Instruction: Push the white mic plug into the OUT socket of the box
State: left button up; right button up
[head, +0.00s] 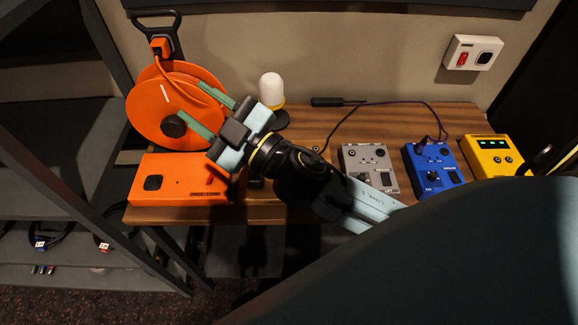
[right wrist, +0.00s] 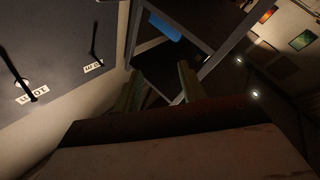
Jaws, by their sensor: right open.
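My right gripper (head: 184,101) reaches left over the desk, its green fingers apart and empty in front of the orange reel. Its fingers also show in the right wrist view (right wrist: 160,84), with nothing held between them. A grey box (head: 368,160), a blue box (head: 433,165) and a yellow box (head: 492,154) stand in a row on the right. Their labels are too small to read, so I cannot tell which socket is OUT. I cannot make out a white mic plug; a dark cable end shows beside the grey box, partly behind my arm. My left gripper is out of view.
The wooden desk (head: 395,118) carries an orange cable reel (head: 146,108), a flat orange box (head: 165,185) and a white lamp (head: 271,88). A black stick-like item (head: 326,101) lies at the back, near a dark cable. A switch plate (head: 473,52) is on the wall.

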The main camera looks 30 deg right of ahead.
jog(key=s+a+n+g+y, duration=0.6)
jog(key=a+n+g+y, duration=0.5)
jog(key=n, duration=0.5)
notch_tip(320, 180, down, 8)
jog(key=s+d+n+g+h, duration=0.1)
jog(key=d+n+g+h, duration=0.1)
jog(key=n+g+h, duration=0.4)
jog(key=w+d+f+m+g+h, duration=0.1)
jog(key=d+f+g+h, duration=0.1)
jog(key=d+f+h, duration=0.5)
jog(key=w+d+f+m+h, duration=0.1)
jog(key=d+h, duration=0.1)
jog(key=d, duration=0.3)
jog(key=w+d+f+m+h, duration=0.1)
jog(key=d+h, duration=0.1)
jog(key=d, duration=0.4)
jog(key=w+d+f+h, duration=0.1)
jog(key=d+h, duration=0.2)
jog(key=d, duration=0.2)
jog(key=shift+w+d+m, duration=0.25)
jog(key=shift+d+m, duration=0.1)
jog(key=shift+m, duration=0.05)
notch_tip(320, 180, down, 9)
jog(key=b, duration=0.7)
